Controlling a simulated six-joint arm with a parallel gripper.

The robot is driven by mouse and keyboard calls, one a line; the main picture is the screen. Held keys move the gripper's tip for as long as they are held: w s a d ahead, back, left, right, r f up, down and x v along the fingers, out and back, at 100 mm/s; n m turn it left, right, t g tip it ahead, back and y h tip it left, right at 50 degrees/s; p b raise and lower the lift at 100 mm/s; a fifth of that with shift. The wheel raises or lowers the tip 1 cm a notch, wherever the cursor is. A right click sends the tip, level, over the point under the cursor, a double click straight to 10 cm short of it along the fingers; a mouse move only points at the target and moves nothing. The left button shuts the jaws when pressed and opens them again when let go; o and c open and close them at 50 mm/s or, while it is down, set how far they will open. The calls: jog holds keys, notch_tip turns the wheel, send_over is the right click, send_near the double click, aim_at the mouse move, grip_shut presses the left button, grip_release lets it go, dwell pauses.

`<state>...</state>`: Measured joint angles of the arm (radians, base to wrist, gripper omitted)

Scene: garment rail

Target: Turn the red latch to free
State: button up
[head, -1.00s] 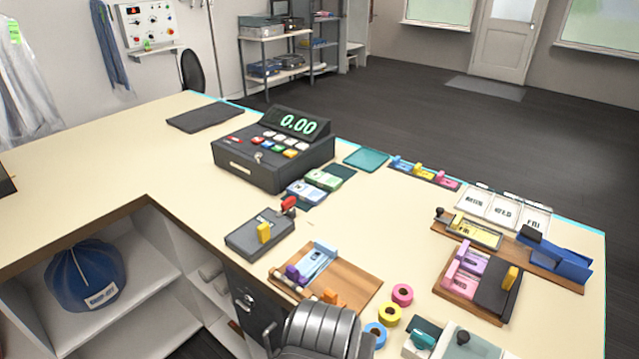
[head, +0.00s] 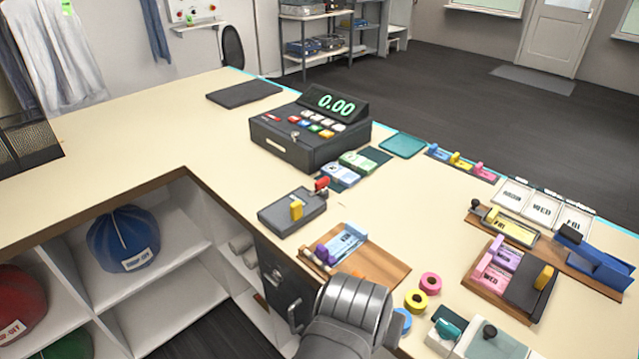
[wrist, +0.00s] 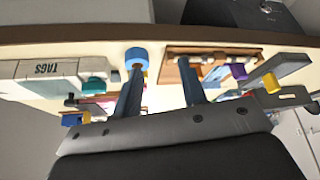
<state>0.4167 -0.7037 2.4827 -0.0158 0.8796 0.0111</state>
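The box lies on the cream counter in front of the cash register. I cannot make out the red latch in the wrist view. My gripper (wrist: 160,66) shows two dark fingers spread apart with nothing between them. In the head view only my grey wrist shows at the counter's front edge, right of and nearer than the box; the fingers are hidden there.
The cash register (head: 311,130) stands behind the box. A wooden board (head: 385,268) with a blue card and purple piece lies to its right. Tape rolls (head: 430,283) sit near my wrist. The counter left of the box is bare. Shelves with caps (head: 124,238) are below.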

jog(key=w+d+r+m+h, duration=0.1)
jog(key=w+d+r+h, duration=0.4)
jog(key=w+d+r, duration=1.3)
jog(key=m+g+y, duration=0.2)
jog(key=m+y, duration=0.1)
jog(key=y, duration=0.1)
send_over(322, 180)
jog(key=s+a, duration=0.5)
notch_tip(322, 180, down, 6)
jog(key=x, duration=1.6)
jog(key=shift+w+f, duration=0.2)
jog(key=shift+f, duration=0.1)
grip_shut()
